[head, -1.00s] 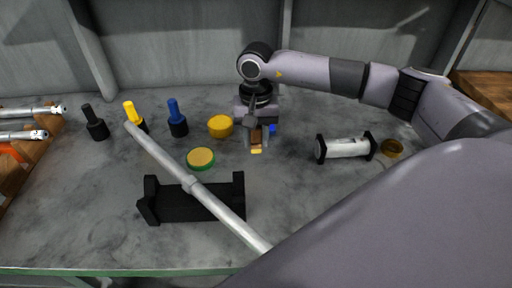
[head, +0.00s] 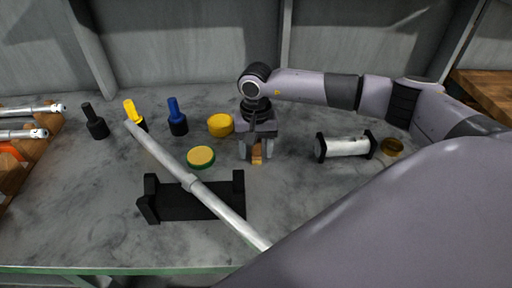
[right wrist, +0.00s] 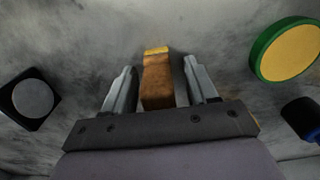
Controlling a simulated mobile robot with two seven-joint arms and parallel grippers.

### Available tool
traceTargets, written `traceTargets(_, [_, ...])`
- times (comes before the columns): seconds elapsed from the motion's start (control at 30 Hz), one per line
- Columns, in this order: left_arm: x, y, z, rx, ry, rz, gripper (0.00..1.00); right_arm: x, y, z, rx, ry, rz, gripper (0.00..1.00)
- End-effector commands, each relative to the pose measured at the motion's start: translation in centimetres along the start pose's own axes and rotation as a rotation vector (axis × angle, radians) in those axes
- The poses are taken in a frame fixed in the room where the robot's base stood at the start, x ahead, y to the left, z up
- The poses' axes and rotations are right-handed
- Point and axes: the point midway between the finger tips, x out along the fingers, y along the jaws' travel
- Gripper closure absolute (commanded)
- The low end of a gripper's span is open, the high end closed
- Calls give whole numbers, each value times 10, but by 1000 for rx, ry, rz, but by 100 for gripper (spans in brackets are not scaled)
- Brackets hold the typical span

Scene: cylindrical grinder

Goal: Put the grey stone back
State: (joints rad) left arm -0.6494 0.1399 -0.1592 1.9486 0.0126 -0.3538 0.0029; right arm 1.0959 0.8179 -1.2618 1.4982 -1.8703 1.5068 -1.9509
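I cannot single out a grey stone for certain. A small brown block with a yellow end (head: 257,157) lies on the grey bench and also shows in the right wrist view (right wrist: 158,82). My right gripper (head: 256,159) points down over it, its fingers open on either side. In the right wrist view there is a narrow gap between the block and each finger (right wrist: 158,68). A whitish-grey cylinder with square black ends (head: 347,147) lies to the right of the gripper. My left gripper is not in view.
A long metal bar (head: 190,184) lies slanted across a black cradle (head: 178,207) at the front. A green-rimmed yellow disc (head: 201,157), a yellow round tin (head: 221,125) and a blue-topped bottle (head: 177,118) stand left of the gripper.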

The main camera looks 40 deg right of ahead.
Motion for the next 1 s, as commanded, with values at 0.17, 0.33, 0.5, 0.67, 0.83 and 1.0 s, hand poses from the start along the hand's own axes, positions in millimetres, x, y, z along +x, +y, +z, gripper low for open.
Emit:
traceTargets(0.17, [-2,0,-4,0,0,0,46,-4,0,0,0,0,0,42])
traceTargets(0.33, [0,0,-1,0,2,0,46,-28,0,-1,0,5,-2,42])
traceTargets(0.5, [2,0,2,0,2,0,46,-67,0,-1,-1,5,-3,42])
traceTargets(0.67, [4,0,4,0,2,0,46,-98,0,-1,0,4,-2,42])
traceTargets(0.83, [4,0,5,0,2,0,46,-118,0,0,1,2,-1,42])
traceTargets(1.0, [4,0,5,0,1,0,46,-123,0,0,0,1,0,42])
